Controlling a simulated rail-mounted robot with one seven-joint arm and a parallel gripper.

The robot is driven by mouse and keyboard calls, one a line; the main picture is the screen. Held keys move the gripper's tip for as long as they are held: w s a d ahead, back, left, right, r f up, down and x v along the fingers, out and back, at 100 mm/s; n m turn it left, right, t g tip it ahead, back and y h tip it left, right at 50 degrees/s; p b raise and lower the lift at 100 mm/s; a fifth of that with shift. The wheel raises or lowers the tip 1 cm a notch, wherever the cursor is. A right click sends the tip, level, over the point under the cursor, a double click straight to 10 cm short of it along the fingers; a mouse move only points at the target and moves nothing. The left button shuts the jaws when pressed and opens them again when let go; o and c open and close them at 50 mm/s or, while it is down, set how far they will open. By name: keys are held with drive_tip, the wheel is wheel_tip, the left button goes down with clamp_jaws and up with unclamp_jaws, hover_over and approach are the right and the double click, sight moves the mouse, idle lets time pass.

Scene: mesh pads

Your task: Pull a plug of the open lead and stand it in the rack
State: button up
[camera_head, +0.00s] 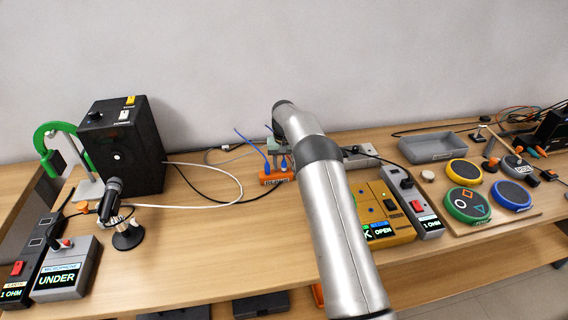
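An orange rack (277,177) with a dark label stands at the back middle of the table. Small blue pieces (267,166), perhaps plugs, show at its top, and a blue lead (248,142) rises to the left from there. A yellow tester box (378,204) shows "OPEN" on its screen, partly hidden by my arm. My gripper (272,147) is over the rack, small and partly hidden by the arm's wrist. I cannot tell whether its fingers are open or hold a plug.
A grey box (421,212) reading "1 OHM" stands beside the tester. A black speaker box (123,147), a microphone (113,201) and an "UNDER" box (64,270) are at left. A grey tray (437,148) and coloured round pads (466,204) are at right. Loose cables cross the table's back left.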

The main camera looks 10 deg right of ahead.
wheel_tip(320, 180, up, 18)
drive_tip(key=shift+f, duration=0.25)
idle(0.3)
